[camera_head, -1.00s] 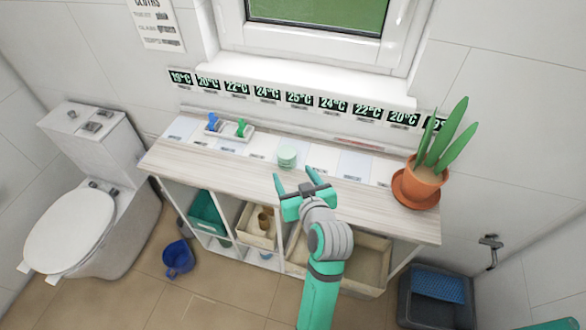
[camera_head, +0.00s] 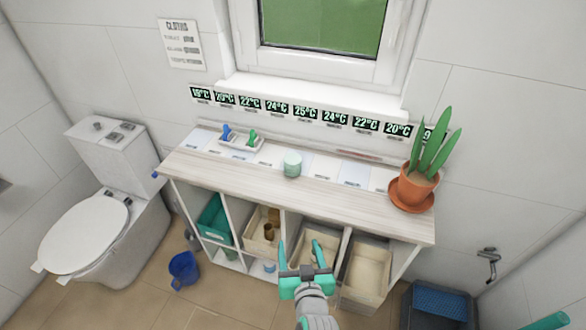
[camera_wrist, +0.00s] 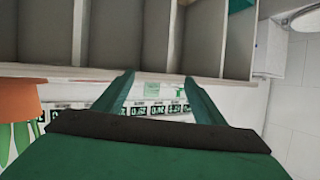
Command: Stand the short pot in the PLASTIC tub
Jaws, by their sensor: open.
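A short pale green pot (camera_head: 292,164) stands upright on the cart's top, near the middle. A teal tub (camera_head: 214,222), which looks like plastic, sits in the far left compartment of the cart. My gripper (camera_head: 301,246) is open and empty in front of the cart's middle compartments, below and apart from the pot. Its two fingers also show in the wrist view (camera_wrist: 159,78), with nothing between them.
Beige bins (camera_head: 367,272) fill other compartments; one holds brown items (camera_head: 269,230). A plant pot (camera_head: 416,186) stands at the top's right end, and a small tray with blue and green items (camera_head: 240,141) at the back left. A blue bucket (camera_head: 184,270) is on the floor.

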